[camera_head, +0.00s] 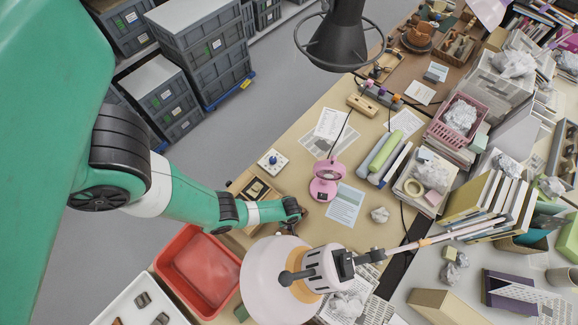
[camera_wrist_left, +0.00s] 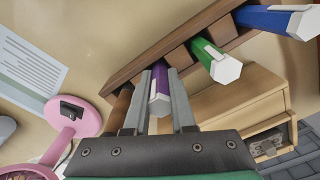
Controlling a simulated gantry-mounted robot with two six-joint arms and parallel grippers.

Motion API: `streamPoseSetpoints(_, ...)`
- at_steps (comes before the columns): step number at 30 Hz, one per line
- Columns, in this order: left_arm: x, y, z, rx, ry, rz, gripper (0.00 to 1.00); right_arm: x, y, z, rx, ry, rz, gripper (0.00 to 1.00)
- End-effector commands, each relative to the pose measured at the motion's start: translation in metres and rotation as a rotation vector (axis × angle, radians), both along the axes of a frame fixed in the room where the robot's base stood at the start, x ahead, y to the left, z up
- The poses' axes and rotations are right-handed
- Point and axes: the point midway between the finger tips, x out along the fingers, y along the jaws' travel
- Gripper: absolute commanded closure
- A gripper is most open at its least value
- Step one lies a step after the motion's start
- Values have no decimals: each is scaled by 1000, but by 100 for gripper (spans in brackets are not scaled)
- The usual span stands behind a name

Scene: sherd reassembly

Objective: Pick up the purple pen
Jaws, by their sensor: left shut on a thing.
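The purple pen (camera_wrist_left: 160,90) is in the left wrist view, its white end toward the camera. My left gripper (camera_wrist_left: 162,82) has one finger on each side of the pen and is shut on it. The pen's far part runs up to a brown wooden rack (camera_wrist_left: 140,68); I cannot tell whether it is clear of its slot. In the head view my left arm (camera_head: 268,211) reaches over the near left of the table, and its fingers and the pen are hidden there. My right gripper is not in view.
A green pen (camera_wrist_left: 216,62) and a blue pen (camera_wrist_left: 278,20) are at the rack, right of the purple one. A brown pen (camera_wrist_left: 120,108) is close on the left. A pink lamp (camera_head: 326,182) and a red bin (camera_head: 198,272) are near my arm.

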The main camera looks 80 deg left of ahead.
Motion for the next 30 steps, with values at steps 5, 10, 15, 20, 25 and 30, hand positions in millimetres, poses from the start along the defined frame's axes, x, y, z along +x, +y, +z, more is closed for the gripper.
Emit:
streamPoseSetpoints(5,0,0,7,0,0,0,100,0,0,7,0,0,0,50)
streamPoseSetpoints(10,0,0,35,0,0,0,100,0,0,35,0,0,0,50)
streamPoseSetpoints(15,0,0,72,0,0,0,100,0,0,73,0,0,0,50)
streamPoseSetpoints(20,0,0,98,0,0,0,100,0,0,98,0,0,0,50)
streamPoseSetpoints(25,0,0,102,0,0,0,100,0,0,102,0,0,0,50)
streamPoseSetpoints(30,-1,0,100,12,-45,-9,100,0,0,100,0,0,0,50)
